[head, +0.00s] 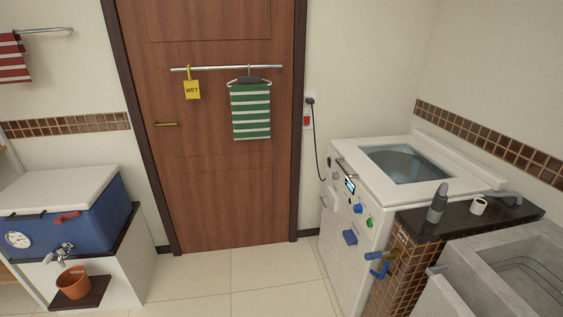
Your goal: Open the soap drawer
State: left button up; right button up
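The washing machine (345,253) is white and stands at the right in the head view, with a glass lid (403,164) on top. Its front panel carries a small display (350,186), a blue knob (357,208) and a green knob (369,223). A blue handle (350,237) sticks out lower on the front. A small pale protruding part (325,203) is near the panel's left end. No drawer stands visibly pulled out, and I cannot tell which of these parts belongs to the soap drawer. Neither of my grippers is in view.
A tiled counter (405,268) with a dark top and blue tap handle (380,268) adjoins the machine, beside a grey sink (470,262). A closed wooden door (215,205) is behind. A blue cooler (85,217) stands left. The tiled floor (235,285) between is clear.

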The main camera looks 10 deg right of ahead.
aim_at(332, 197)
jog(key=i+z, duration=0.2)
jog(key=i, duration=0.4)
jog(key=i+j+z, duration=0.2)
jog(key=i, duration=0.4)
jog(key=i+j+z, duration=0.15)
jog(key=i, duration=0.45)
jog(key=i+z, duration=0.35)
jog(key=i+j+z, duration=0.1)
jog(key=i+z, duration=0.2)
jog(key=i, duration=0.3)
